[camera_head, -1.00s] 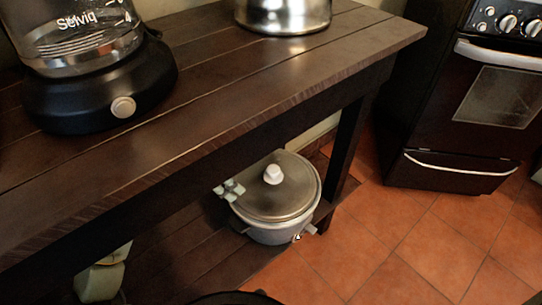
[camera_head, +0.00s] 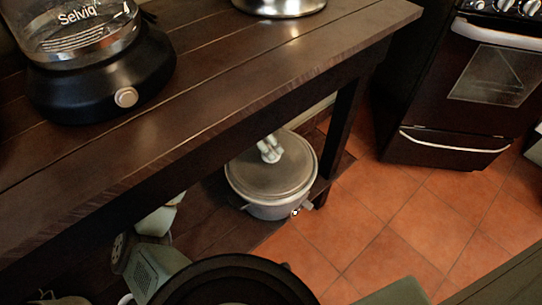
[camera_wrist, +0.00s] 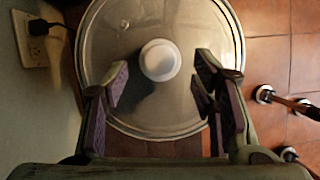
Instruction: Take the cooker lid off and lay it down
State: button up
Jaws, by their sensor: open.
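The cooker (camera_head: 268,210) is a pale round pot on the lower shelf under the table. Its lid (camera_head: 245,180) lies on top, with a see-through grey disc and a pale rim. In the wrist view the lid (camera_wrist: 110,35) fills the upper middle, with the round white knob (camera_wrist: 160,60) at its centre. My gripper (camera_wrist: 162,75) is open, one finger on each side of the knob, with gaps on both sides. Contact with the lid cannot be told.
The tabletop (camera_head: 220,80) overhangs the shelf, with a coffee maker (camera_head: 100,80) and a metal pot (camera_head: 280,5) on it. A table leg (camera_head: 342,130) stands right of the cooker. A wall socket (camera_wrist: 35,50) with a plug is at left. A stove (camera_head: 450,100) stands at right.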

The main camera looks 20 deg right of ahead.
aim_at(270, 148)
jog(key=x, duration=0.3)
jog(key=shift+d+f, duration=0.1)
jog(key=shift+f, duration=0.15)
grip_shut()
dwell(0.5)
dwell(0.4)
